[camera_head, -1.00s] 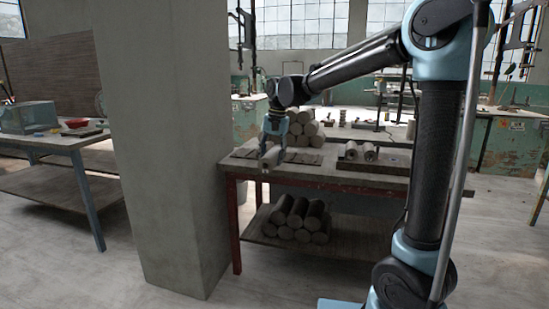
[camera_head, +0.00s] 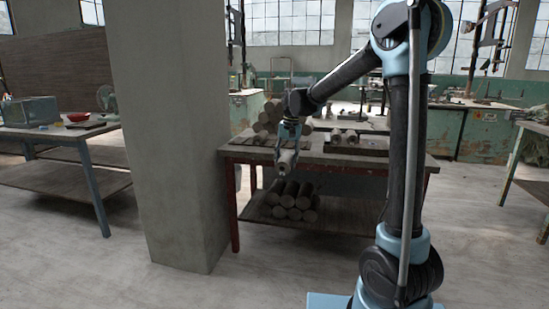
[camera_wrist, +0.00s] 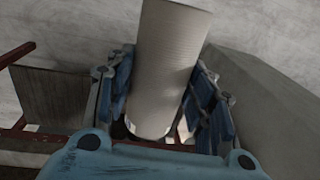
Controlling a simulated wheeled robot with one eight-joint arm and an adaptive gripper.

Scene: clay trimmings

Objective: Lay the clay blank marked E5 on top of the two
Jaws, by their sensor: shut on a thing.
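My gripper (camera_head: 288,154) is shut on a pale grey clay cylinder (camera_head: 287,161), held in front of the table's front edge. Two clay cylinders (camera_head: 342,135) lie side by side on a dark board (camera_head: 358,151) on the table, right of my gripper.
The red-legged table (camera_head: 400,162) carries a pile of clay cylinders (camera_head: 268,117) at its back left. More cylinders (camera_head: 293,198) lie on its lower shelf. A thick concrete pillar (camera_head: 175,140) stands close on the left. Floor in front is clear.

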